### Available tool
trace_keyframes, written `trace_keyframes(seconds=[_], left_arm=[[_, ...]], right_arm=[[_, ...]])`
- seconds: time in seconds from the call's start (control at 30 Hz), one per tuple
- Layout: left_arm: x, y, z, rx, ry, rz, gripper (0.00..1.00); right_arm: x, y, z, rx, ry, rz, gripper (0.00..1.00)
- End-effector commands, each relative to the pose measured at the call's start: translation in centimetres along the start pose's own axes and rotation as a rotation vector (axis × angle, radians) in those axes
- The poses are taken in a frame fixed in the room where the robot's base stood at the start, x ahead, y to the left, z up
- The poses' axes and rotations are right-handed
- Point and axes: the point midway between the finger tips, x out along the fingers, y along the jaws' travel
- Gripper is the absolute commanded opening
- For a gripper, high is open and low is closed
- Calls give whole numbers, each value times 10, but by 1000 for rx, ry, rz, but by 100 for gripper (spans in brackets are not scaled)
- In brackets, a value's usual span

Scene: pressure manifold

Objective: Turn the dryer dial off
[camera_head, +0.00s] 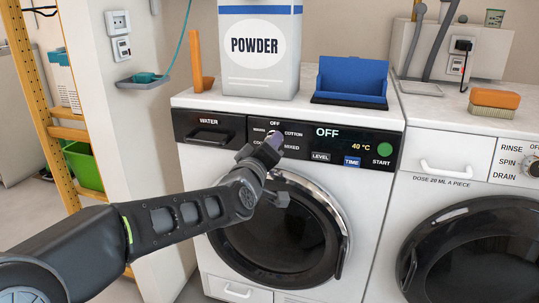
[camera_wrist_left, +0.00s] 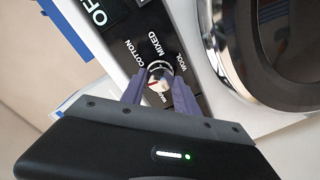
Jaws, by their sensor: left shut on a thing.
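The left machine has a black control panel (camera_head: 340,148) with a round dial (camera_wrist_left: 159,71). Labels OFF, COTTON and MIXED show around the dial, and WOOL is readable in the wrist view. The panel's display (camera_head: 327,132) reads OFF, with 40 °C below it. My left gripper (camera_head: 273,140) is at the dial, its two purple fingers on either side of the knob and shut on it. My right gripper is not in view.
A POWDER box (camera_head: 259,50) and a blue open box (camera_head: 350,80) stand on top of the left machine. A round door (camera_head: 285,235) is below the panel. A second machine (camera_head: 470,150) with its own dial (camera_head: 531,166) is at the right.

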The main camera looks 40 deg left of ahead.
Motion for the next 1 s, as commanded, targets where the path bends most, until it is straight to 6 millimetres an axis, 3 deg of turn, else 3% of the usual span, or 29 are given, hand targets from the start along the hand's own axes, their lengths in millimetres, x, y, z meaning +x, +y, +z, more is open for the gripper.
trace_keyframes(seconds=[0.3,0.77,0.8,1.0], left_arm=[[0,-1,0,-121,-3,0,0],[0,-1,-1,-135,-4,-1,0],[0,-1,-1,-135,-3,-1,40],[0,0,0,-134,-4,-1,56]], right_arm=[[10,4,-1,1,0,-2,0],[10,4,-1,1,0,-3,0],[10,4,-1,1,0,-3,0],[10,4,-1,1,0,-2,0]])
